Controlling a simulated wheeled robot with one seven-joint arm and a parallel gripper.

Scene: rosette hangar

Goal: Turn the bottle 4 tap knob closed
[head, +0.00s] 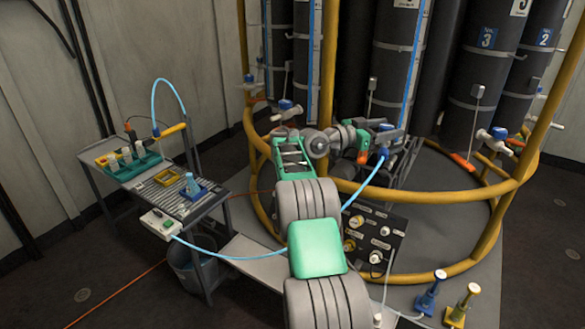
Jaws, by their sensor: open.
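My arm reaches up from the bottom middle of the head view to the bottle rack. My gripper (400,137) is at its far end, in front of the middle dark bottle (398,55). The jaws are open beside small blue parts, which look like a tap; whether they touch it I cannot tell. The label at the top of that bottle is cut off, so I cannot read a 4 on it. The tap knob is small and partly hidden by the gripper, and its turn position cannot be told.
Yellow rails (440,190) ring the rack close below the gripper. Bottles marked 3 (487,75) and 2 (530,65) stand at the right, with another tap (497,140) there. A tool cart (205,205) is at left, a gauge panel (375,238) below. A blue hose crosses near my arm.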

